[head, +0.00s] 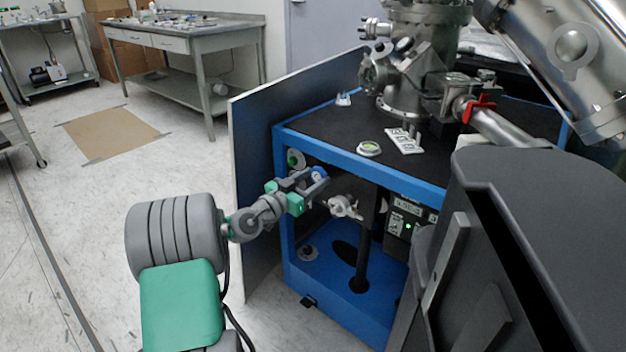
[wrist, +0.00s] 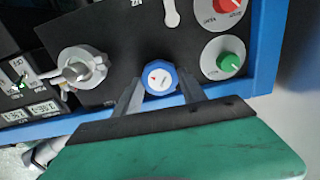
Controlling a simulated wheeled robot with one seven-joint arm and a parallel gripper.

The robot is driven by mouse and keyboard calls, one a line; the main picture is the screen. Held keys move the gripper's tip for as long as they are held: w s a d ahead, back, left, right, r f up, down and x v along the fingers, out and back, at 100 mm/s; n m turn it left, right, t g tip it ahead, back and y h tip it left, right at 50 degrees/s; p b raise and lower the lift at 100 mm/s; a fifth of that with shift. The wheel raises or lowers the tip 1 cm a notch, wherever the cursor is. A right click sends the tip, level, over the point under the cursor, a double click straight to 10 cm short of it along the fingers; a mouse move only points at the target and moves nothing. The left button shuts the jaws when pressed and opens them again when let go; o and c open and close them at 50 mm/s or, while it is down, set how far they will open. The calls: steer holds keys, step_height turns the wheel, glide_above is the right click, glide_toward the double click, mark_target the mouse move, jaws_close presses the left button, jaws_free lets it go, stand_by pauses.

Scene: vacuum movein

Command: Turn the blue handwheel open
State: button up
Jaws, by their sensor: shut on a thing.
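The blue handwheel (wrist: 161,78) is a small round knob with a blue rim and a white face with a small red mark. In the wrist view it sits between the two fingers of my gripper (wrist: 160,88), which is shut on it from both sides. In the head view my gripper (head: 312,185) reaches to the upper left of the open blue cabinet, and the handwheel (head: 319,173) shows as a small blue spot at the fingertips. The fingers hide part of its rim.
In the wrist view a green knob (wrist: 230,63) and a red knob (wrist: 229,5) sit right of the handwheel, and a silver valve fitting (wrist: 82,68) sits left. In the head view the open cabinet door (head: 252,130) stands close behind my wrist. The blue cabinet frame (head: 360,160) runs above.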

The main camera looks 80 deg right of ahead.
steer(key=c, duration=0.7)
steer(key=n+p, duration=0.1)
steer(key=n, duration=0.2)
steer(key=shift+r+p, duration=0.15)
steer(key=shift+p, duration=0.25)
steer(key=shift+f+n, duration=0.2)
steer(key=shift+n, duration=0.6)
steer(key=o, duration=1.3)
steer(key=shift+o, duration=0.2)
steer(key=p+v, duration=0.1)
steer(key=v, duration=0.6)
steer(key=shift+w+a, duration=0.25)
steer(key=shift+a, duration=0.1)
